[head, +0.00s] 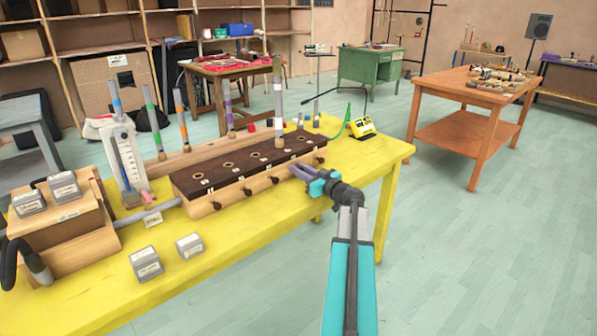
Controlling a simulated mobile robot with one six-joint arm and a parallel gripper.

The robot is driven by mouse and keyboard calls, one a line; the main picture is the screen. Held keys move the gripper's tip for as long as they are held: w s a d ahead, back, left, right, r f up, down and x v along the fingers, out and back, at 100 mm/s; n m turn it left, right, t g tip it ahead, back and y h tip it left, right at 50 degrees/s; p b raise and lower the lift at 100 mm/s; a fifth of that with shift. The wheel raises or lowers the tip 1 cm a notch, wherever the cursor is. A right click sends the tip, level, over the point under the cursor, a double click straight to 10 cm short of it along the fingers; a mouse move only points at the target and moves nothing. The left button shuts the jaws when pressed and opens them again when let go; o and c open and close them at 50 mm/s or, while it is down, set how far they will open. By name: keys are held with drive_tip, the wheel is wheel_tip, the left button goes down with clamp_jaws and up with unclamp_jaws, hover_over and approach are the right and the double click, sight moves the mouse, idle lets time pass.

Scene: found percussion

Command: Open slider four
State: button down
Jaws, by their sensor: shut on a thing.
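The slider box (243,183) is a long wooden box with a dark top, lying on the yellow table. A row of holes runs along the top, and dark slider knobs stick out of its front side. A tall grey pipe with a brown band (277,100) stands upright on the box toward its right end. My gripper (297,170) is at the front side, toward the right end, shut on the slider four knob, which its fingers mostly hide. Other knobs show to its left (275,180) and at its right (319,159). I cannot tell how far slider four is pulled out.
On the yellow table (215,275) are a wooden blower box (65,240), grey blocks (146,263), a white gauge (126,160), a rack of banded pipes and a yellow meter (361,126). An orange table (465,95) stands at the right. The floor in front is clear.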

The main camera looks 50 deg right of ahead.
drive_tip(key=shift+s, duration=0.1)
drive_tip(key=shift+s+a+r+p, duration=0.1)
drive_tip(key=shift+s+r+p, duration=0.05)
drive_tip(key=shift+s+p, duration=1.2)
drive_tip(key=shift+p, duration=0.25)
drive_tip(key=shift+f, duration=0.2)
drive_tip(key=c, duration=1.6)
unclamp_jaws()
drive_tip(key=shift+s, duration=0.1)
drive_tip(key=s, duration=0.9)
drive_tip(key=s+a, duration=0.1)
drive_tip(key=s, duration=0.3)
drive_tip(key=shift+s+p, duration=0.25)
drive_tip(key=shift+p, duration=0.15)
